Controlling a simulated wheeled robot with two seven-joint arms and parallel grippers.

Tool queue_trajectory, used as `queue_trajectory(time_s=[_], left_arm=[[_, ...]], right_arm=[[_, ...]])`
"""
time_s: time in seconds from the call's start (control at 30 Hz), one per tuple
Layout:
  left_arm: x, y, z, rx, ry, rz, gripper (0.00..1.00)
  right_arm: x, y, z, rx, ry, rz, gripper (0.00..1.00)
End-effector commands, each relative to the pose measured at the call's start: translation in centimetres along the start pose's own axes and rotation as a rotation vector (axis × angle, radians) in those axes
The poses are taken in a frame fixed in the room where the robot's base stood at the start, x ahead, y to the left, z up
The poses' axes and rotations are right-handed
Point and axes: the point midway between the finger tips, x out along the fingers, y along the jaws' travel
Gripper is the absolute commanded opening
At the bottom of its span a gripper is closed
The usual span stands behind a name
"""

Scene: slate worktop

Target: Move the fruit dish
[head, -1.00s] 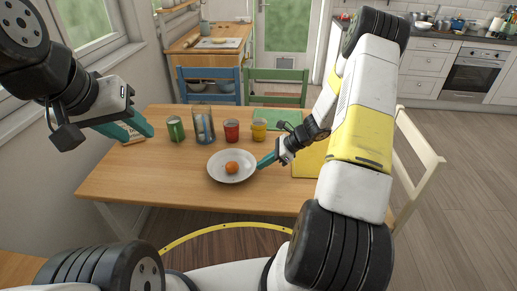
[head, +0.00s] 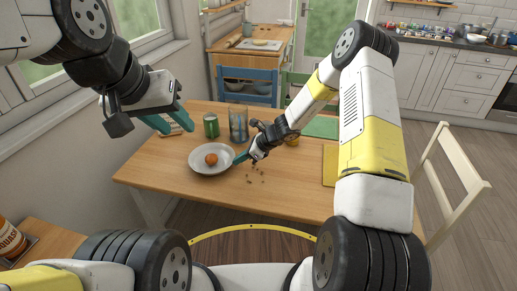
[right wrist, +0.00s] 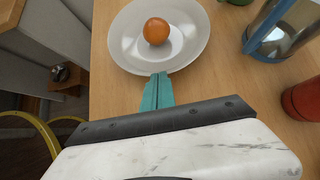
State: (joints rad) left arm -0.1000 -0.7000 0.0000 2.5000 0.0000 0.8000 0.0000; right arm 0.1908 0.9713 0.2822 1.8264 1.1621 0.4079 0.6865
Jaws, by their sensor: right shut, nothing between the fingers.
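The fruit dish (head: 198,163) is a round white plate on the wooden table, with one orange (head: 211,159) in it. Both also show in the right wrist view, the dish (right wrist: 190,55) and the orange (right wrist: 156,31). My right gripper (head: 236,160) is shut with nothing in it, its tips at the dish's right rim. In the right wrist view its tips (right wrist: 158,77) meet the near rim; I cannot tell whether they press on it. My left gripper (head: 168,121) is open and empty, above the table's left side, behind and left of the dish.
Behind the dish stand a green can (head: 211,126) and a glass jar (head: 238,125). A red cup (right wrist: 304,100) shows in the right wrist view. Small crumbs (head: 256,176) lie right of the dish. The table front is clear.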

Motion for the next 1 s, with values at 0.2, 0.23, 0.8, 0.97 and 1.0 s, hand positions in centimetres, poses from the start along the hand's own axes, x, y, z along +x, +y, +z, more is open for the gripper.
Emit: queue_trajectory(time_s=[0.2, 0.23, 0.8, 0.97, 1.0], left_arm=[[0.0, 0.0, 0.0, 0.0, 0.0, 0.0, 0.36], [0.0, 0.0, 0.0, 0.0, 0.0, 0.0, 0.36], [0.0, 0.0, 0.0, 0.0, 0.0, 0.0, 0.36], [0.0, 0.0, 0.0, 0.0, 0.0, 0.0, 0.36], [0.0, 0.0, 0.0, 0.0, 0.0, 0.0, 0.36]], right_arm=[[1.9, 0.0, 1.8, 0.002, 0.001, 0.0, 0.0], [2.0, 0.0, 1.8, 0.002, 0.001, 0.0, 0.0], [0.7, -0.5, 0.6, 0.002, 0.002, -0.001, 0.0], [-2.2, -0.8, 0.0, -0.003, 0.001, -0.002, 0.0], [-3.2, -0.8, 0.0, -0.004, 0.001, -0.002, 0.0]])
